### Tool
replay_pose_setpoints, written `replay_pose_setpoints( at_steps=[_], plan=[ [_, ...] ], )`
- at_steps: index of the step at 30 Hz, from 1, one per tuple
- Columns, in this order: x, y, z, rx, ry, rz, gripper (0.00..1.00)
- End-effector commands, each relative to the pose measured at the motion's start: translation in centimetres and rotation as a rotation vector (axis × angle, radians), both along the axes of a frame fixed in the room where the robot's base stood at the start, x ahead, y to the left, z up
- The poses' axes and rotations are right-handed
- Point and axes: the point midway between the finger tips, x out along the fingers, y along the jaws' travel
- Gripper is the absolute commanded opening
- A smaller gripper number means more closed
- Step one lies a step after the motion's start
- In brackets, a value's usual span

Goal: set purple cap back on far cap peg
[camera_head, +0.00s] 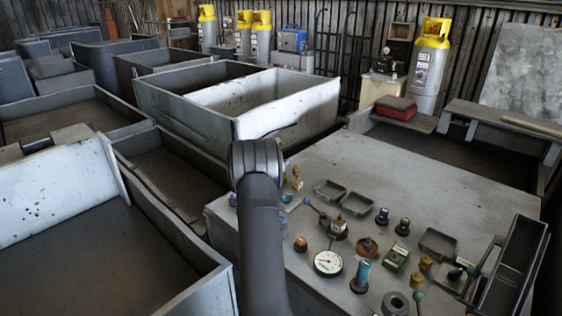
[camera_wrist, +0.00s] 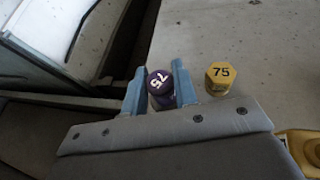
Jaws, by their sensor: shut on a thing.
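I cannot make out the far cap peg, and whatever is under the purple cap is hidden. In the head view my dark arm reaches to the bench's left part and hides the purple cap and most of the gripper.
The grey bench (camera_head: 430,190) holds a gauge (camera_head: 328,263), a teal-topped knob (camera_head: 361,273), shallow trays (camera_head: 437,243) and several small parts, mostly right of my arm. A dark upright rack (camera_head: 520,262) stands at the right. Large metal bins (camera_head: 180,105) lie beyond the bench's left edge.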

Motion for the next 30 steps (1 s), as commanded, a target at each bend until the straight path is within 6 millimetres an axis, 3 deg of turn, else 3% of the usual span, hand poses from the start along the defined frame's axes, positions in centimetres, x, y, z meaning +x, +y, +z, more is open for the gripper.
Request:
replay_pose_setpoints(
  at_steps=[5,6,10,16,19,30],
  plan=[
    [0.00,0.00,-0.38,0.001,0.000,0.000,0.01],
    [0.00,0.00,-0.40,0.001,0.000,0.000,0.28],
    [0.00,0.00,-0.38,0.001,0.000,0.000,0.52],
    [0.00,0.00,-0.38,0.000,0.000,0.000,0.52],
    [-0.01,0.00,-0.39,0.000,0.000,0.000,0.70],
    [0.02,0.00,0.14,0.000,-0.001,0.000,0.70]
  ],
)
